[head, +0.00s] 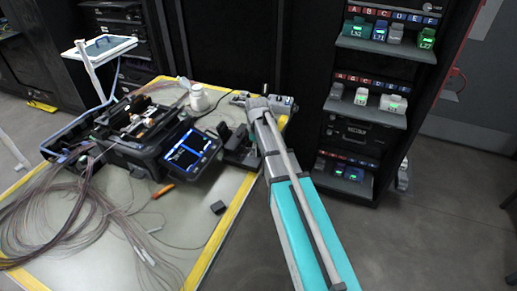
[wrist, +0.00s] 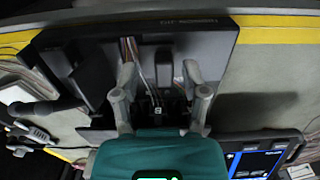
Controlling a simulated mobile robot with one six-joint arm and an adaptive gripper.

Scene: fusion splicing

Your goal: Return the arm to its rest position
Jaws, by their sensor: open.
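My arm reaches from the lower right of the head view to the table's far right corner, its teal and grey link sloping up to the left. My gripper (head: 257,104) is at the arm's far end, above the table edge near a black device (head: 238,148). In the wrist view my gripper (wrist: 159,82) is open, its two grey fingers apart over a dark device (wrist: 216,42) with a slot and thin strands between them. I see no object pinched between the fingers. The lower middle of the wrist view is covered by a teal body.
The table (head: 200,225) has a yellow edge and carries a splicer (head: 140,135), a lit screen (head: 188,152), a white bottle (head: 199,98) and loose fibers (head: 55,220). A black rack (head: 350,150) with labelled modules stands to the right. Floor is clear at lower right.

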